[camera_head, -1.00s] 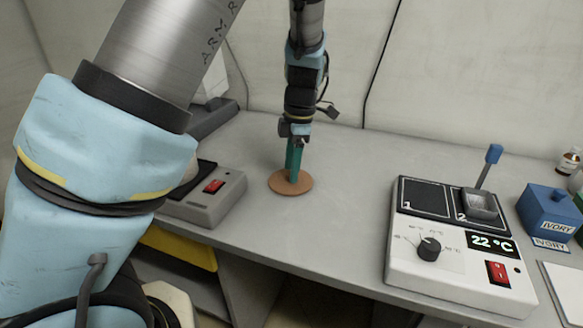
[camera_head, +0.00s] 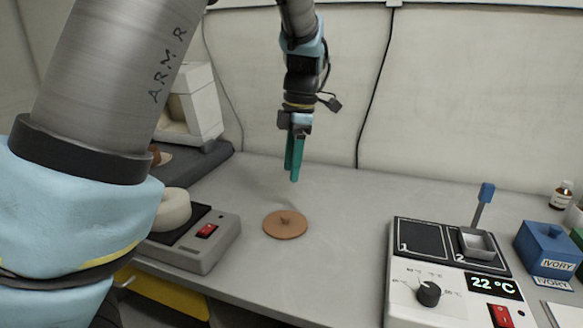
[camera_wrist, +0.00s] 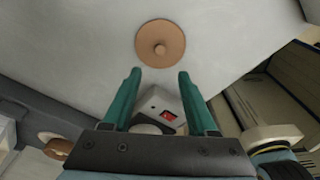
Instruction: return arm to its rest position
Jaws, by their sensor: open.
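My gripper (camera_head: 293,160) hangs above the grey bench with its teal fingers pointing down. In the wrist view my gripper (camera_wrist: 157,82) shows two teal fingers spread apart with nothing between them. A round tan lid with a small knob (camera_head: 285,225) lies flat on the bench below and apart from the fingers. The lid also shows in the wrist view (camera_wrist: 160,44), beyond the fingertips. My upper arm fills the left of the head view.
A hot plate with two numbered pads (camera_head: 412,262) stands at right, with a small metal pan (camera_head: 478,243) on pad 2. A blue ivory box (camera_head: 547,250) and brown bottle (camera_head: 562,195) are further right. A grey device with a red switch (camera_head: 200,250) is at left. The bench's back middle is clear.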

